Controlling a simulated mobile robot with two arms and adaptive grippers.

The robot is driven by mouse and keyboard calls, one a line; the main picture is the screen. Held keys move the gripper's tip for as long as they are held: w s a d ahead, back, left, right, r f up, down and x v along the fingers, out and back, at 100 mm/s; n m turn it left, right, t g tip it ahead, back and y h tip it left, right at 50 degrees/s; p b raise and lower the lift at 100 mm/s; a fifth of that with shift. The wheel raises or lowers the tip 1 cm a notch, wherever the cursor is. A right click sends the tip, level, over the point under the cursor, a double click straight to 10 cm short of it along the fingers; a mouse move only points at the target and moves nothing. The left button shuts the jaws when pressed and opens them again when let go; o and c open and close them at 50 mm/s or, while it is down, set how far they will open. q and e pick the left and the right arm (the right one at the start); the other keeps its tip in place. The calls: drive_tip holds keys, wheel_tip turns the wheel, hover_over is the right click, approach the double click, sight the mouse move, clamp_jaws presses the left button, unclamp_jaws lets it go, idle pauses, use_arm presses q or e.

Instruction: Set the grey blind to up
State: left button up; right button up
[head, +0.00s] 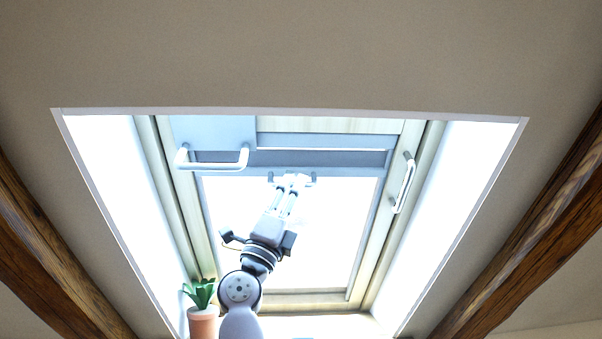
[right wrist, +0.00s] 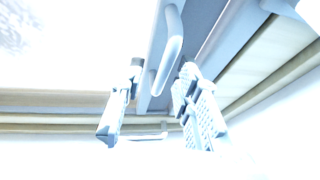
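The grey blind (head: 345,159) shows in the head view as a narrow grey band across the upper part of the skylight, with bright glass below it. A small handle (head: 313,177) sits at its lower edge, its middle hidden by my right gripper (head: 292,182). In the right wrist view my right gripper (right wrist: 157,112) has its two fingers apart. A pale bar handle (right wrist: 171,50) on a grey strip lies close beyond and between the fingers; I cannot tell whether they touch it. My left gripper is not in view.
A white handle (head: 212,165) hangs from a blue-grey panel (head: 212,130) left of my gripper. Another white handle (head: 405,182) is on the right window frame. A potted plant (head: 202,318) stands at lower left. Wooden beams (head: 535,240) flank the opening.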

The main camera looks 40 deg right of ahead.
drive_tip(key=shift+x, duration=0.9)
drive_tip(key=shift+a, duration=0.1)
drive_tip(key=shift+r, duration=0.1)
drive_tip(key=shift+c, duration=0.7)
clamp_jaws()
